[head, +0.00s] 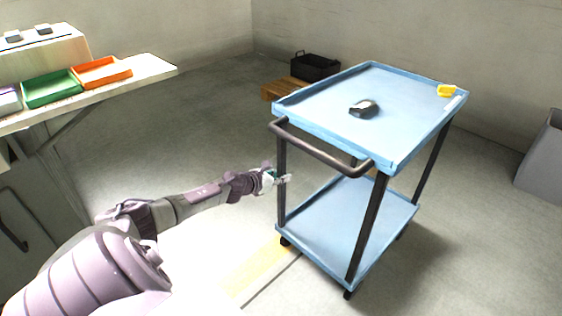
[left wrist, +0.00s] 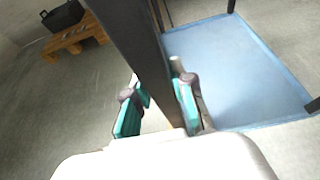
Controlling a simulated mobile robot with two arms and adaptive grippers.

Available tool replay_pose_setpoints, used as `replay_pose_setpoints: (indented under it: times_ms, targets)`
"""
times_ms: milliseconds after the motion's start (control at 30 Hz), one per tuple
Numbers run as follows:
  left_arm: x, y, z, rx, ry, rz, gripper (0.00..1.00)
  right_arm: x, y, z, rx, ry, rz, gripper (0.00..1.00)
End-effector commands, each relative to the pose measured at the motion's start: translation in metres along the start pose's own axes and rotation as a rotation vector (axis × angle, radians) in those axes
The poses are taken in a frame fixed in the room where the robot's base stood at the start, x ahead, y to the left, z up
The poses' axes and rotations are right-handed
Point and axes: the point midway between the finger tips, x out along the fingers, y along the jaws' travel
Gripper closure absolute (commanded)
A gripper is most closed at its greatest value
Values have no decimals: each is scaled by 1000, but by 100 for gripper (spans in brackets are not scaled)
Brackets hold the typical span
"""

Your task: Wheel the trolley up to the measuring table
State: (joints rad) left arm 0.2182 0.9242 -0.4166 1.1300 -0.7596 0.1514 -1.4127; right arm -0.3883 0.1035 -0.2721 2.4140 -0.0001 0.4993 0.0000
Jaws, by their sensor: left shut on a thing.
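The blue trolley (head: 405,105) stands on the floor right of centre, with a dark push handle (head: 320,148), dark posts and a blue lower shelf (head: 345,222). My left gripper (head: 278,178) is shut on the trolley's near left post, below the handle. In the left wrist view the dark post (left wrist: 128,35) runs between the two fingers (left wrist: 157,80), and the trolley's lower shelf (left wrist: 230,75) lies beyond. No table labelled as the measuring table shows; a pale worktop (head: 150,68) stands at the left. My right gripper is not in view.
A dark mouse-shaped object (head: 363,108) and a yellow item (head: 447,91) lie on the trolley top. A dark crate (head: 316,66) on a wooden pallet (head: 280,89) stands behind it. A grey bin (head: 541,160) is at the right. Floor between worktop and trolley is clear.

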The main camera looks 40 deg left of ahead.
Motion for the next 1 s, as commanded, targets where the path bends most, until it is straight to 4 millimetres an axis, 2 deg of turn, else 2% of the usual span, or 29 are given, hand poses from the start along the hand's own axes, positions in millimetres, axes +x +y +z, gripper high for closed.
replay_pose_setpoints:
  times_ms: [267, 300, 433, 467, 800, 1000]
  targets:
    - [0, 0, 1, -1, -1, -2, 100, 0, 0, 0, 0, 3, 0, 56]
    - [0, 0, 1, -1, -1, -2, 71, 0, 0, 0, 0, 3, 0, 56]
    - [0, 0, 0, -1, -1, -1, 49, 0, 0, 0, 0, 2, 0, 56]
    - [0, 0, 0, -1, -1, -1, 47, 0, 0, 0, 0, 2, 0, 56]
    - [-2, 0, 0, 0, 0, 0, 47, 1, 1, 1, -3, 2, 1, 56]
    - [-21, 1, -2, 2, 3, 1, 47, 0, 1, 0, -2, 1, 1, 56]
